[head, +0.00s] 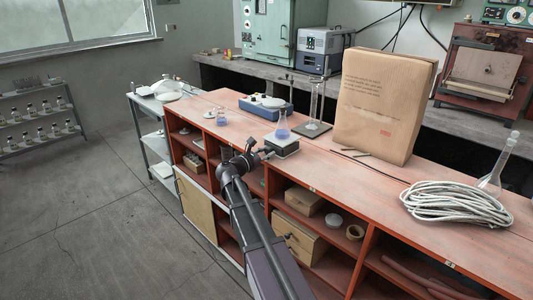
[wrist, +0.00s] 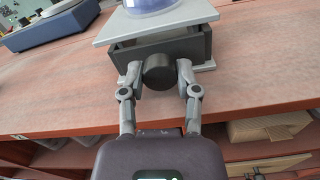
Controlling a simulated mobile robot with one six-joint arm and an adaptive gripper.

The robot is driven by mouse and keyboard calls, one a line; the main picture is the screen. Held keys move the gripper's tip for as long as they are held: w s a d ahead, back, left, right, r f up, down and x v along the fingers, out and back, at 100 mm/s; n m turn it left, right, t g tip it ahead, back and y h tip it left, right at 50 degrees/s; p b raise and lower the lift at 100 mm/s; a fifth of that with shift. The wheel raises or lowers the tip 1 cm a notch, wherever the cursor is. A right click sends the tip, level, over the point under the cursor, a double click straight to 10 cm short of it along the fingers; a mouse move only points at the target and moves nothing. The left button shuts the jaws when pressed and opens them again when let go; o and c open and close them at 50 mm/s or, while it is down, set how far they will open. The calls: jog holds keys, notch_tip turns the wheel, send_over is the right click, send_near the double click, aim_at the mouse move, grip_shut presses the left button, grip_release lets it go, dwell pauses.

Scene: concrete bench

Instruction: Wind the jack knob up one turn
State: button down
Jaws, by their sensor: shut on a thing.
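The lab jack (head: 283,148) stands near the front edge of the red bench, with a light top plate and a dark body. In the wrist view the jack's top plate (wrist: 155,22) is close ahead, and its dark round knob (wrist: 158,72) faces me. My gripper (wrist: 158,78) has one finger on each side of the knob and is shut on it. In the head view my gripper (head: 264,153) is at the jack's near left side; the knob is too small to make out there. A flask with blue liquid (head: 282,126) stands on the jack's top plate.
A blue device (head: 266,107) stands behind and left of the jack. A glass cylinder on a dark base (head: 316,128) and a large paper bag (head: 384,105) stand to the right. Coiled cable (head: 455,204) lies farther right. Open shelves are below the bench top.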

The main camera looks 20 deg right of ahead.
jog(key=shift+m, duration=1.6)
jog(key=shift+c, duration=1.7)
grip_release()
jog(key=shift+d, duration=0.1)
jog(key=shift+n, duration=0.3)
